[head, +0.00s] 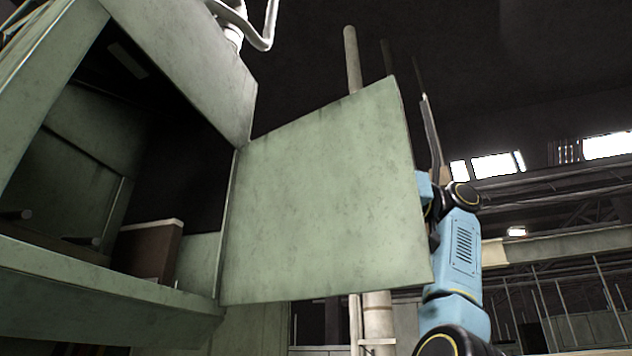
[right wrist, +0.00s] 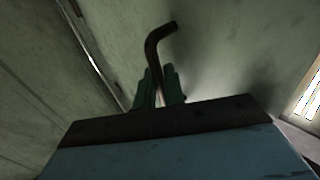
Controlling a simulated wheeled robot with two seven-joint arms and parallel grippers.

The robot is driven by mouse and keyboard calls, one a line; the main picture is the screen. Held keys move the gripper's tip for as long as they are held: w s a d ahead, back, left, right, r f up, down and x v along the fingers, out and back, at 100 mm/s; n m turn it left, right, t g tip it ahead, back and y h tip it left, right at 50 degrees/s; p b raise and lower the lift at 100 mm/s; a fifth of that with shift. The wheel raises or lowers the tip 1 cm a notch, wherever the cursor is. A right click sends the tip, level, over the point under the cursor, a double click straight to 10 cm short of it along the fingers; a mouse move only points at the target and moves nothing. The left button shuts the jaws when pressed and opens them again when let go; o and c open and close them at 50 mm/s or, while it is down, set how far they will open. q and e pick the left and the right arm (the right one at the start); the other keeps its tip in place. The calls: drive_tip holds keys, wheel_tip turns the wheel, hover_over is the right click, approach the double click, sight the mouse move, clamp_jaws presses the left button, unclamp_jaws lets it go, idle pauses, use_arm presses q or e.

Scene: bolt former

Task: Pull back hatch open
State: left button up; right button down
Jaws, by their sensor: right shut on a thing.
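The back hatch (head: 325,195) is a flat, worn pale-green panel. In the head view it stands swung out from the green machine (head: 185,60), joined to it along its left edge, and the dark opening beside it is exposed. In the right wrist view, my right gripper (right wrist: 158,76) is shut on a dark bent handle (right wrist: 157,42) in front of a pale-green panel surface (right wrist: 225,45). In the head view my right arm stands at the hatch's outer right edge; its gripper is hidden behind the panel. My left gripper is not in view.
Inside the opening are a brown block (head: 148,252) and short rods (head: 18,214). A machine ledge (head: 95,275) runs below it. A pale vertical pipe (head: 377,325) stands behind the hatch. Beams and windows (head: 497,165) lie in the right background.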

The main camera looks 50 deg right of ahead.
drive_tip(key=shift+w+d+n+g+y+p, duration=0.25)
drive_tip(key=shift+d+n+g+y+p, duration=0.2)
drive_tip(key=shift+d, duration=0.3)
drive_tip(key=shift+w+d+n+g+y+p, duration=0.25)
drive_tip(key=shift+d+n+g+p, duration=0.1)
drive_tip(key=shift+d+g+p, duration=0.3)
drive_tip(key=c, duration=1.7)
unclamp_jaws()
drive_tip(key=shift+c, duration=0.2)
drive_tip(key=shift+o, duration=0.6)
drive_tip(key=shift+w, duration=0.15)
